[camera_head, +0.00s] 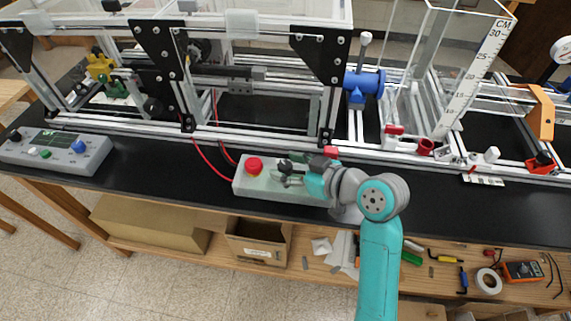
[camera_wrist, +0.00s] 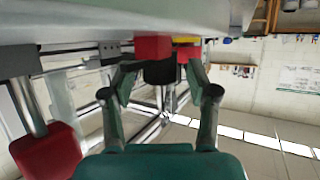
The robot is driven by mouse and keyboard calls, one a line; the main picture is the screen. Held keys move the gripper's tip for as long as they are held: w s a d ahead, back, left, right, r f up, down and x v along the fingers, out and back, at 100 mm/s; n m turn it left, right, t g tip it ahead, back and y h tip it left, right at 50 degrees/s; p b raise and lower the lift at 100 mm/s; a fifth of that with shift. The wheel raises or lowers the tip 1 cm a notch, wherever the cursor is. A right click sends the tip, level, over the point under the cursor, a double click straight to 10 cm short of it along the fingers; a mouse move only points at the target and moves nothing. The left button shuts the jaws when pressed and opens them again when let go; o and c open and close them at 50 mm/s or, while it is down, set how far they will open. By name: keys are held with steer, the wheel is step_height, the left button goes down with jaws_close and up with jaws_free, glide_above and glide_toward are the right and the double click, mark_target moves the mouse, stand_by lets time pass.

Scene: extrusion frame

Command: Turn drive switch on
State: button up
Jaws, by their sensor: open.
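The light grey control box (camera_head: 262,186) lies on the black bench top, with a round red button (camera_head: 254,165) at its left. My gripper (camera_head: 290,174) is over the middle of the box, low and close to its top. In the wrist view, my gripper (camera_wrist: 160,76) is open, with one finger on each side of a black knob-like part (camera_wrist: 160,73) that has a red block (camera_wrist: 153,47) at its base. I take this part for the drive switch, but no label is readable. Contact with the fingers cannot be told. The red button (camera_wrist: 45,150) shows large at left.
The aluminium extrusion frame (camera_head: 250,136) stands right behind the box. A red cable (camera_head: 210,163) runs from the box towards it. A second grey box (camera_head: 55,150) with a screen and knobs is far left. The bench top right of my arm (camera_head: 440,205) is mostly clear.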

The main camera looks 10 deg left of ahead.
steer(key=shift+w+a+f, duration=0.15)
steer(key=shift+w+a, duration=0.1)
steer(key=shift+a, duration=0.2)
jaws_close()
